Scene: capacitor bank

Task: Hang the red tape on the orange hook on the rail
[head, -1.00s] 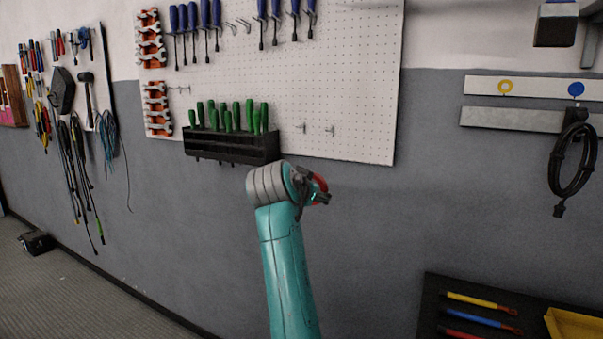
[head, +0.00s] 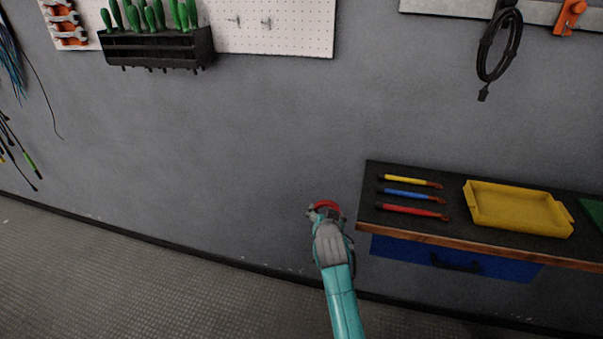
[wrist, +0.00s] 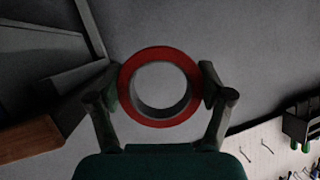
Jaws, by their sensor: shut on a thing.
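The red tape (wrist: 160,54) is a ring held between the two fingers of my gripper (wrist: 160,92) in the wrist view, with its open hole facing the camera. In the head view my gripper (head: 326,212) is low, in front of the grey wall and left of the bench, and the red tape (head: 327,205) shows at its tip. The orange hook (head: 569,17) is on the grey rail (head: 540,12) at the upper right, far from my gripper. Its top is near the frame edge.
A black cable (head: 487,47) hangs from the rail left of the orange hook. The bench (head: 375,236) right of my gripper carries yellow, blue and red tools and a yellow tray (head: 515,210). A pegboard (head: 300,25) with a black rack (head: 155,47) is at upper left.

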